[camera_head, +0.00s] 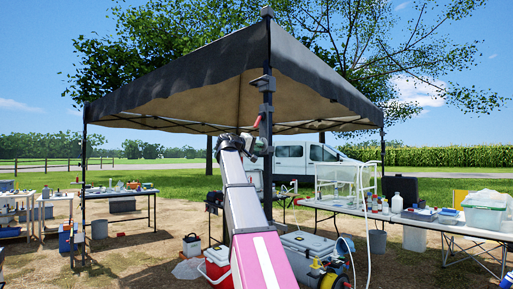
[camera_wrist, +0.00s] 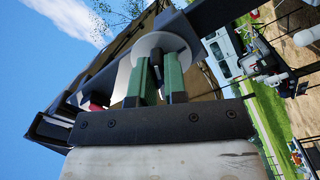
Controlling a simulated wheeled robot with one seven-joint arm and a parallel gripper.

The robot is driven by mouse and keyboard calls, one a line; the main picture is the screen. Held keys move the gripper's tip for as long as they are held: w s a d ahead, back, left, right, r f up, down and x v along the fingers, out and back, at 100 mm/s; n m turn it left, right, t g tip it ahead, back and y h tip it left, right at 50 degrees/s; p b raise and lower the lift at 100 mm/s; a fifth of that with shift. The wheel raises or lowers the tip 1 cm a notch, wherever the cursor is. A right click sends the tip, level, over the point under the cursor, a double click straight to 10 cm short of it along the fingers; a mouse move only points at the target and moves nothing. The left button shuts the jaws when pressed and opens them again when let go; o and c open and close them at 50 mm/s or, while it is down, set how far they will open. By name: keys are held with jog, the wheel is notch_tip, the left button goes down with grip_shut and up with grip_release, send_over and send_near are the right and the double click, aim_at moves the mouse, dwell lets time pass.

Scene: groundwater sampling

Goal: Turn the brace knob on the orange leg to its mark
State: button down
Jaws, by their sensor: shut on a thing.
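The canopy's near leg (camera_head: 268,100) is a dark upright pole with a short orange-red part (camera_head: 257,122) beside it, just above my gripper (camera_head: 250,146). In the wrist view my gripper (camera_wrist: 161,82) has two green fingers, shut on a small dark knob (camera_wrist: 158,57) in front of a pale grey round disc (camera_wrist: 150,43). The fingers hide most of the knob. I cannot make out a mark on the disc or the knob's angle to one. A small red piece (camera_wrist: 96,104) shows left of the fingers.
The dark canopy (camera_head: 190,75) spreads above and behind the leg. A red and white cooler (camera_head: 217,266), a grey chest (camera_head: 308,246) and a yellow reel (camera_head: 328,280) stand on the ground below. A long table (camera_head: 420,221) with bottles and bins is at right.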

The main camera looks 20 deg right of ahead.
jog(key=m, duration=1.2)
jog(key=shift+w+a+f+m, duration=0.1)
jog(key=shift+w+f+m, duration=0.05)
jog(key=shift+w+m, duration=0.2)
jog(key=c, duration=1.1)
grip_release()
jog(key=shift+a, duration=0.1)
jog(key=v, duration=1)
jog(key=shift+s+a, duration=0.1)
jog(key=shift+a, duration=0.2)
